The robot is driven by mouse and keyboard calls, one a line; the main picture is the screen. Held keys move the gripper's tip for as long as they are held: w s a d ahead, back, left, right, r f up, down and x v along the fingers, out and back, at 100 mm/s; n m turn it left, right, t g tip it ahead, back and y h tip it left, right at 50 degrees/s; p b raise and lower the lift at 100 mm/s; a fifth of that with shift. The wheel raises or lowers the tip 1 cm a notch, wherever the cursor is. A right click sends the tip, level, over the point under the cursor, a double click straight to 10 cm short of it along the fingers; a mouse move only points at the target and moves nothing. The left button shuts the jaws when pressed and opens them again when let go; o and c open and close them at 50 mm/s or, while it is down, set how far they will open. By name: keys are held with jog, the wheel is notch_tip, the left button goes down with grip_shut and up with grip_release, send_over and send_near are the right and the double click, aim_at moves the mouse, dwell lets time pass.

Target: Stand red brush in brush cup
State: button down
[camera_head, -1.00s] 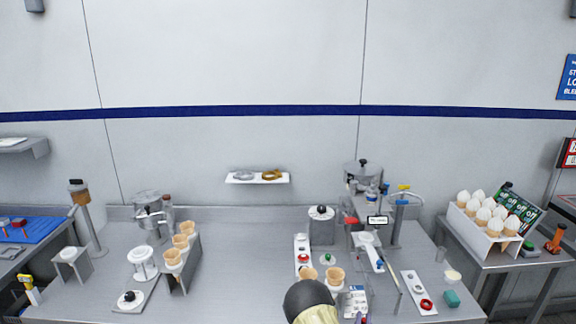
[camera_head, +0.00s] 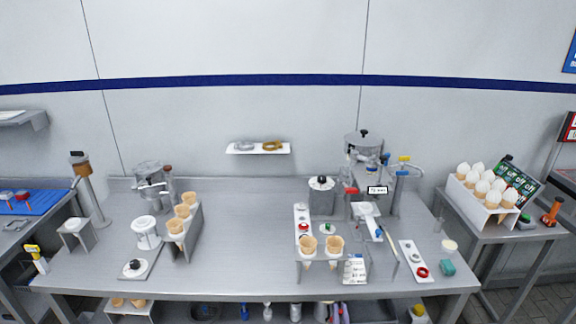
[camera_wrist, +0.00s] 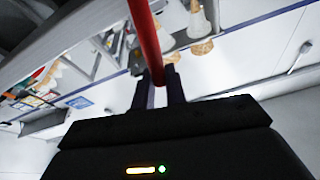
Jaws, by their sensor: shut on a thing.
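My gripper (camera_wrist: 158,76) is shut on a red rod, the handle of the red brush (camera_wrist: 145,34), in the wrist view. The handle runs up from between the fingers and out of the top of the picture. The brush's bristle end is not in sight. The gripper and brush do not show in the head view. I cannot pick out the brush cup for certain in either view.
The grey worktable (camera_head: 250,270) holds a cone rack (camera_head: 184,235) at left, two cones (camera_head: 334,246) in a front holder, and a dispenser (camera_head: 364,150) behind. A white strip with a red ring (camera_head: 421,272) lies at right. The table's middle is clear.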

jog(key=w+d+r+m+g+h+p, duration=0.3)
jog(key=w+d+r+h, duration=0.1)
jog(key=d+r, duration=0.4)
jog(key=w+d+r+m+g+h+p, duration=0.2)
jog(key=w+d+r+g+h+p, duration=0.1)
jog(key=d+r+h, duration=0.4)
notch_tip(320, 180, up, 5)
jog(key=shift+w+d+f+m+g, duration=0.1)
jog(key=shift+w+d+m+g, duration=0.45)
jog(key=shift+d, duration=0.7)
